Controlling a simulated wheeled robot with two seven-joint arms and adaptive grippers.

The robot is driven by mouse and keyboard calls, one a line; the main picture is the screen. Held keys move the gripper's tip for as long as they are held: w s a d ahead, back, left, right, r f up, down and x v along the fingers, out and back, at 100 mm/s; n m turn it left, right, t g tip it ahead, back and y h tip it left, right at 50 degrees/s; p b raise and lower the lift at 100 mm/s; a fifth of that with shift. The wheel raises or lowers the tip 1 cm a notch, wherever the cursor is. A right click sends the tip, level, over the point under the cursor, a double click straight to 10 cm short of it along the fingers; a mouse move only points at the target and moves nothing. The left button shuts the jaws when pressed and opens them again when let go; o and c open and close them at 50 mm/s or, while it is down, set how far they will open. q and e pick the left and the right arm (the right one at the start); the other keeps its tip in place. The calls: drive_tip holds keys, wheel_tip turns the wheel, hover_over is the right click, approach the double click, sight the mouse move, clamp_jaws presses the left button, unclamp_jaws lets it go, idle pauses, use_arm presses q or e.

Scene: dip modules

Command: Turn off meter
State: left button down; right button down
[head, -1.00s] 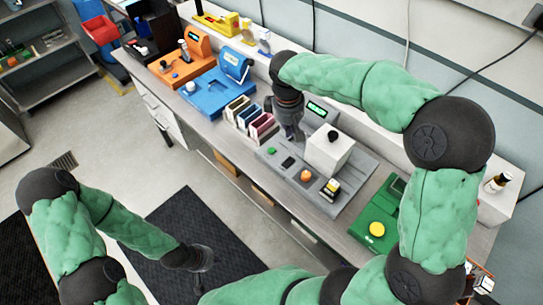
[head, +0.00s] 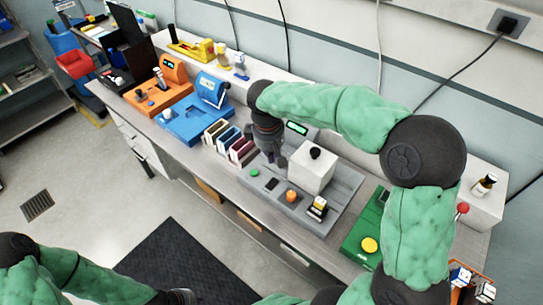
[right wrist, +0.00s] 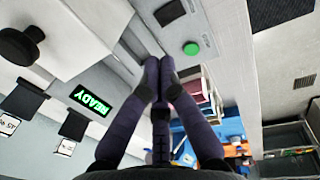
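The grey meter (head: 338,208) sits on the bench, with a white box (head: 312,172) topped by a black knob (head: 315,153) on it. Its lit green display (head: 297,128) reads READY in the right wrist view (right wrist: 92,101). Along its front are a green button (head: 254,173), a dark panel (head: 271,184) and an orange button (head: 291,196). My right gripper (head: 272,158) is over the meter's left part, pointing down. In the right wrist view its fingertips (right wrist: 159,66) are together and empty, near the green button (right wrist: 191,48). My left gripper (head: 185,296) is cut off at the bottom edge.
Coloured slabs in a rack (head: 229,142) stand just left of the meter. Blue (head: 195,123) and orange (head: 162,98) devices are farther left. A green device with a yellow button (head: 369,245) is to the right. A wall runs behind the bench.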

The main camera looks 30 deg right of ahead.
sight(274, 179)
drive_tip(key=f+b, duration=0.1)
drive_tip(key=f, duration=0.2)
drive_tip(key=f+b, duration=0.1)
drive_tip(key=f, duration=0.3)
drive_tip(key=d+f+b, duration=0.1)
drive_tip(key=f, duration=0.2)
drive_tip(key=shift+w+d+f, duration=0.1)
drive_tip(key=shift+w+f, duration=0.1)
drive_tip(key=shift+w, duration=0.05)
drive_tip(key=shift+f, duration=0.15)
drive_tip(key=shift+d+f, duration=0.1)
drive_tip(key=shift+f, duration=0.2)
drive_tip(key=shift+s+a+r+p, duration=0.25)
drive_tip(key=shift+a+r+p, duration=0.1)
drive_tip(key=shift+a, duration=0.35)
